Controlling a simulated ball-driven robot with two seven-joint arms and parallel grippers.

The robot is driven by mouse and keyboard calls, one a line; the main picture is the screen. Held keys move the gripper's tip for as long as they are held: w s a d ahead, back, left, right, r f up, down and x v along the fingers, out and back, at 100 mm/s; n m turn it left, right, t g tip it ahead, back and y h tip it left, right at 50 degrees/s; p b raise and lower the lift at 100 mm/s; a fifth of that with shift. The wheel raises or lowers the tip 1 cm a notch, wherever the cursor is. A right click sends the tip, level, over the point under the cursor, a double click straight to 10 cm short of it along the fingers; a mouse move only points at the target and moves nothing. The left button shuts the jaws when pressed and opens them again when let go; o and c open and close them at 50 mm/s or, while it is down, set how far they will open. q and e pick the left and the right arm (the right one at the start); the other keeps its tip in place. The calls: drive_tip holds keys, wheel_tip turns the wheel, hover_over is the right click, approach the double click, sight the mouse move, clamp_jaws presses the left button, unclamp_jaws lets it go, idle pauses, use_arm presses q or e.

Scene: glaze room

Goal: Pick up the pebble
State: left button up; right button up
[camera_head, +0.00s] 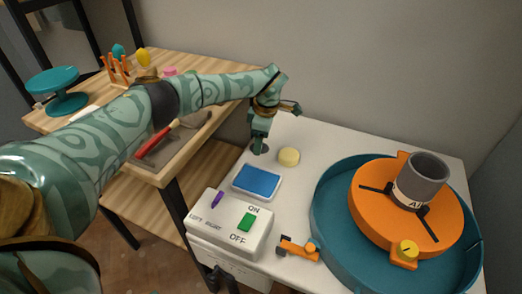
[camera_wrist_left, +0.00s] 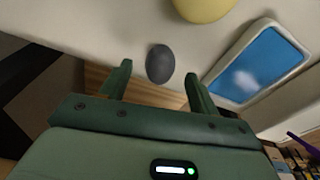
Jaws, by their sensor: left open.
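The pebble (camera_wrist_left: 160,64) is a small dark grey oval on the white tabletop in the left wrist view. It lies just beyond the gap between the fingertips. In the head view the pebble (camera_head: 264,149) shows as a dark patch by the gripper's fingers, which partly hide it. My left gripper (camera_head: 259,142) points down above the table's back left part. In the wrist view the left gripper (camera_wrist_left: 156,76) is open, with a finger on either side of the gap and nothing between them. My right gripper is not in view.
A pale yellow round piece (camera_head: 289,157) and a blue pad in a white frame (camera_head: 257,181) sit close by. A switch box (camera_head: 228,228) and a small orange item (camera_head: 298,249) are nearer. A teal basin (camera_head: 330,235) fills the right. A wooden table (camera_head: 190,60) stands left.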

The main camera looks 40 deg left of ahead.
use_arm(q)
wheel_tip(320, 180, down, 2)
drive_tip(key=shift+a+f, duration=0.1)
drive_tip(key=shift+f, duration=0.2)
drive_tip(key=shift+r, duration=0.2)
drive_tip(key=c, duration=1.1)
drive_tip(key=shift+o, duration=0.2)
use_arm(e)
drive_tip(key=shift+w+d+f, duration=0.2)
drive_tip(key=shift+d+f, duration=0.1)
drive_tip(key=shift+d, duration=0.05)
use_arm(q)
drive_tip(key=shift+r, duration=0.1)
